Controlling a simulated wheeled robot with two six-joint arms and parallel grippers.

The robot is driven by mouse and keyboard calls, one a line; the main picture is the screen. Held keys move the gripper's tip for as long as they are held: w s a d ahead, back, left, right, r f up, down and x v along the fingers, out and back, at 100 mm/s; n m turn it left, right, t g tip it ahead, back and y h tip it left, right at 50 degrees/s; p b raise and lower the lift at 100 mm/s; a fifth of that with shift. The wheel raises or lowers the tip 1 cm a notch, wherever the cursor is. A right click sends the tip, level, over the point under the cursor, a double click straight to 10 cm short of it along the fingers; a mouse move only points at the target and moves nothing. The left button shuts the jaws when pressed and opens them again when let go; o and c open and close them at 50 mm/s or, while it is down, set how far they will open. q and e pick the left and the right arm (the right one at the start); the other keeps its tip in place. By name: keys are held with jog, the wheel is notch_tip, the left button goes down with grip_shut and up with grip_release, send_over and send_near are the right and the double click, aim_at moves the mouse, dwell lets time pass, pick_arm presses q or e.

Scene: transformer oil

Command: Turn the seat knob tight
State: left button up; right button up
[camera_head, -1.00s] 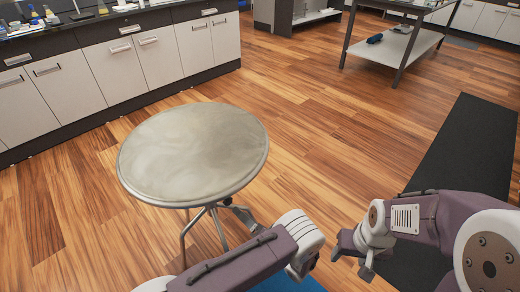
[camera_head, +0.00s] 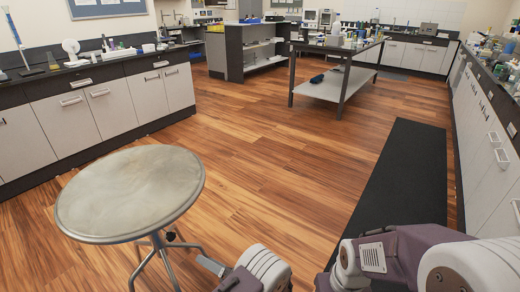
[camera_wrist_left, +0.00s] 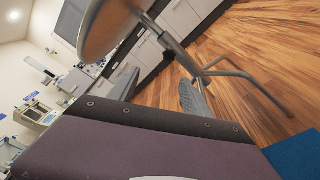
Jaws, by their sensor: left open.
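The stool's round grey seat (camera_head: 132,193) stands at the lower left of the head view, on a metal stem with splayed legs (camera_head: 150,262). A small dark knob (camera_head: 171,236) shows at the stem just under the seat's right edge. My left gripper (camera_head: 208,264) is at the bottom, right of and below the knob, apart from it. In the left wrist view, its two fingers (camera_wrist_left: 159,78) are spread with nothing between them, and the tilted seat (camera_wrist_left: 104,28) and stem lie beyond. My right arm shows at the lower right, its fingers out of the picture.
White cabinets with a dark counter (camera_head: 100,72) run along the left. A table with a lower shelf (camera_head: 330,88) stands at the back, and more cabinets (camera_head: 490,150) line the right. A black mat (camera_head: 400,185) lies on the floor. The wood floor in the middle is clear.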

pick_arm(q)
jog(key=s+a+r+n+g, duration=0.4)
jog(key=a+r+n+g, duration=0.55)
jog(key=a+r, duration=0.25)
jog(key=s+n+g+h, duration=0.3)
jog(key=s+n+h, duration=0.7)
jog(key=s+n, duration=0.3)
jog(key=d+f+n+t+h, duration=0.4)
jog(key=d+n+t+h, duration=0.15)
jog(key=d+n, duration=0.6)
notch_tip(320, 180, up, 26)
jog(key=w+a+n+p, duration=0.1)
jog(key=n+p, duration=0.1)
jog(key=p, duration=2.4)
jog(key=shift+r+g, duration=0.2)
jog(key=shift+g, duration=0.2)
